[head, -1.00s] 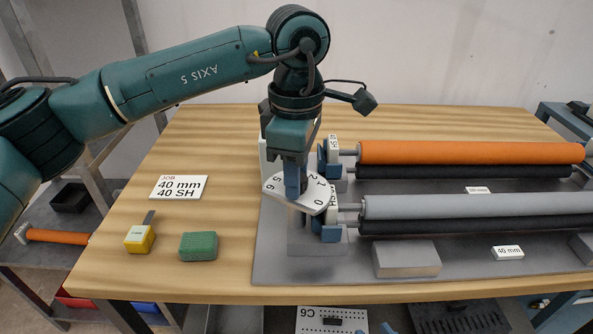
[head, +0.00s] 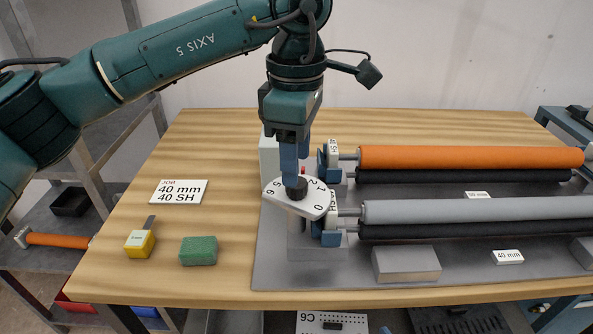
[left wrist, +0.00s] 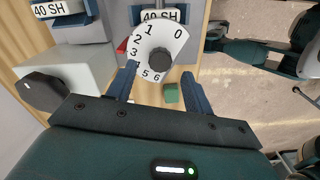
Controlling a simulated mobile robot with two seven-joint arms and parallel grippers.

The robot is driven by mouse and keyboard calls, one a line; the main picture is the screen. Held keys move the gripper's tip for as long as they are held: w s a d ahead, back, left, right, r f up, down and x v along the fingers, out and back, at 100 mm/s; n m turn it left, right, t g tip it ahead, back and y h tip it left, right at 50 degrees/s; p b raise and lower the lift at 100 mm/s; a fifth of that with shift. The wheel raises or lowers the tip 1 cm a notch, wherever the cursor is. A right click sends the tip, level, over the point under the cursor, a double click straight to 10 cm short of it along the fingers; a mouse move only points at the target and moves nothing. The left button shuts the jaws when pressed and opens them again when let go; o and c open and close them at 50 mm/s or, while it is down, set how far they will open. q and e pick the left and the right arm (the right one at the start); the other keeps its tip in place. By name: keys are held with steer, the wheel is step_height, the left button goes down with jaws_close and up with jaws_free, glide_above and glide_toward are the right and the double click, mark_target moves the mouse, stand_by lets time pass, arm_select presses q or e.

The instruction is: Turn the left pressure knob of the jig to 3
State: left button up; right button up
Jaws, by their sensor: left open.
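The white numbered dial (head: 316,203) with its black knob (head: 297,187) sits at the jig's left end. In the left wrist view, the dial (left wrist: 170,42) shows numbers 0 to 6 around the black knob (left wrist: 160,59). A red marker (left wrist: 121,46) sits at the dial's edge, closest to the 3. My left gripper (head: 292,178) points down just above the knob. In the left wrist view, its fingers (left wrist: 160,85) are spread apart with nothing between their tips.
An orange roller (head: 460,154) and a grey roller (head: 470,205) lie to the right. A pale box with another dark knob (left wrist: 44,90) stands near the dial.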

arm_select(q)
step_height(320, 180, up, 9)
steer(key=shift+p, duration=0.4)
arm_select(e)
steer(key=shift+w+a+f, duration=0.1)
steer(key=shift+a+f, duration=0.15)
